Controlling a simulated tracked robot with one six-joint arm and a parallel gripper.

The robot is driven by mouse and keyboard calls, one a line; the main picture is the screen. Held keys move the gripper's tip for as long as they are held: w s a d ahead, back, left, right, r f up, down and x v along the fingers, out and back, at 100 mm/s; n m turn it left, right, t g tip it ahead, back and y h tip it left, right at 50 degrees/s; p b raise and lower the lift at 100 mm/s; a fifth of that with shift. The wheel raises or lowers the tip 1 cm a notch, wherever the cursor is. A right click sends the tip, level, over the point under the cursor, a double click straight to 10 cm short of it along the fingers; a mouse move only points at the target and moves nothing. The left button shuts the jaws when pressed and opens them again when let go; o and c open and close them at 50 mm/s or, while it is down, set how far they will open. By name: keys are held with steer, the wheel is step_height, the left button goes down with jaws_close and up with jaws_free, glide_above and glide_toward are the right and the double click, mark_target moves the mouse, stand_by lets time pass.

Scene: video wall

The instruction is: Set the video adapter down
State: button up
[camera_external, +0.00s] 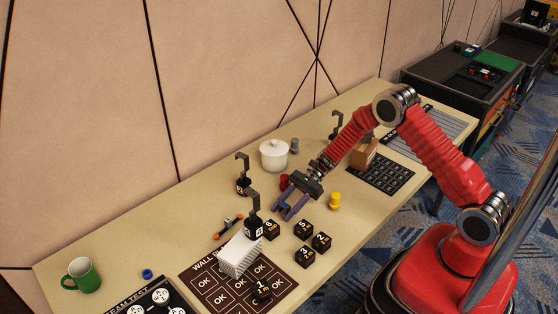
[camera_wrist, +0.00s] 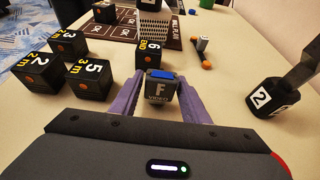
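The video adapter (camera_wrist: 161,90) is a small grey block with a blue top, marked "F" and "VIDEO". In the wrist view it sits between the two purple fingers of my gripper (camera_wrist: 162,82), which appear to press on its sides. In the external view my gripper (camera_external: 291,209) points down and left, low over the middle of the table; the adapter cannot be made out there. Whether the adapter touches the table is unclear.
Black numbered cubes (camera_external: 304,229) stand just in front of my gripper. A white ribbed block (camera_external: 240,256) stands on the dark "WALL PLATE" mat (camera_external: 203,279). Hooked black blocks (camera_external: 243,184), a white pot (camera_external: 274,154) and a yellow piece (camera_external: 335,201) are nearby. A green mug (camera_external: 83,275) is far left.

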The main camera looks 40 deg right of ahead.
steer(key=shift+o, duration=1)
steer(key=v, duration=1.2)
steer(key=s+r+n+h, duration=0.6)
steer(key=s+r+n, duration=0.3)
steer(key=s+r, duration=0.6)
steer(key=s+d+r+n+t+h, duration=0.2)
steer(key=s+d+r+n+h, duration=0.1)
steer(key=s, duration=0.4)
steer(key=s+d+r+n+t+h, duration=0.3)
steer(key=s+d+r+n+h, duration=0.1)
steer(key=s+d+r+n, duration=0.1)
steer(key=shift+s+d+r+n+t, duration=0.35)
steer(key=shift+s+r+n, duration=0.15)
steer(key=shift+s+r, duration=0.95)
